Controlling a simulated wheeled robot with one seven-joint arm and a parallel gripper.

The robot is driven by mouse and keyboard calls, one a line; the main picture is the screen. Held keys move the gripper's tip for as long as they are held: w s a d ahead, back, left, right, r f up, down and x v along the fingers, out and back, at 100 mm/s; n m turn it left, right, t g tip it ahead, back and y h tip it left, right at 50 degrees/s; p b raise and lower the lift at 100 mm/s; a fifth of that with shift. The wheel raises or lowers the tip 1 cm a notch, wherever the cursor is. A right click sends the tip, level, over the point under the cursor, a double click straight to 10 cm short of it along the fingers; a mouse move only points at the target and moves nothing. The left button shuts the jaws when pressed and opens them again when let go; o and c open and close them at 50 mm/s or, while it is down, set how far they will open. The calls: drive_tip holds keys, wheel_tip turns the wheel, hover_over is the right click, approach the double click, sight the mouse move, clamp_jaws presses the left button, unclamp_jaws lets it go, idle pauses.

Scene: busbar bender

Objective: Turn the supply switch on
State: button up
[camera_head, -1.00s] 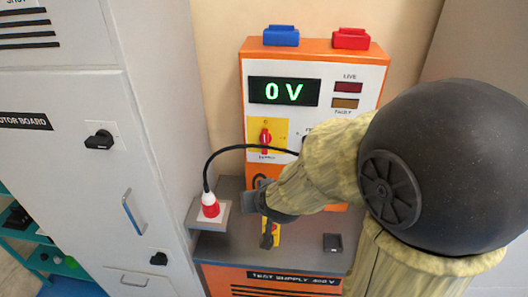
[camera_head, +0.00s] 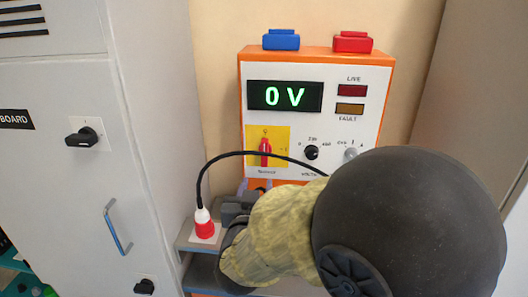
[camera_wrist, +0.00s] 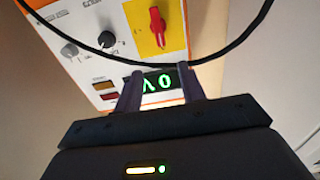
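The supply switch (camera_head: 265,152) is a red handle on a yellow plate (camera_head: 281,147) at the lower left of the white panel. Its handle stands upright. The display (camera_head: 285,96) reads 0 V in green. In the wrist view the red switch handle (camera_wrist: 157,27) lies beyond my fingertips, above the gap between them. My gripper (camera_wrist: 160,78) is open and empty, its two dark fingers apart. In the head view my gripper (camera_head: 244,192) is just below and left of the switch, apart from it, and my arm partly hides it.
A voltage knob (camera_head: 311,152) and another knob sit right of the switch. The live lamp (camera_head: 350,90) is dark red. A grey cabinet (camera_head: 60,190) stands at left.

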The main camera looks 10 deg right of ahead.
sight(264, 149)
drive_tip(key=shift+w, duration=0.15)
drive_tip(key=p+x, duration=0.2)
drive_tip(key=p, duration=0.2)
drive_tip(key=r+p+x, duration=0.1)
drive_tip(key=p+x, duration=0.1)
drive_tip(key=p, duration=0.2)
drive_tip(key=shift+w, duration=0.25)
drive_tip(key=shift+w+d+f+p, duration=0.1)
drive_tip(key=shift+p, duration=0.45)
drive_tip(key=p+x, duration=0.2)
drive_tip(key=x, duration=0.1)
drive_tip(key=p+x, duration=0.2)
drive_tip(key=x, duration=0.2)
drive_tip(key=p+x, duration=0.2)
drive_tip(key=x, duration=0.2)
drive_tip(key=shift+w+d+f, duration=0.1)
drive_tip(key=shift+f, duration=0.25)
drive_tip(key=shift+w+d+f, duration=0.1)
drive_tip(key=shift+w+d, duration=0.1)
drive_tip(key=shift+w, duration=0.35)
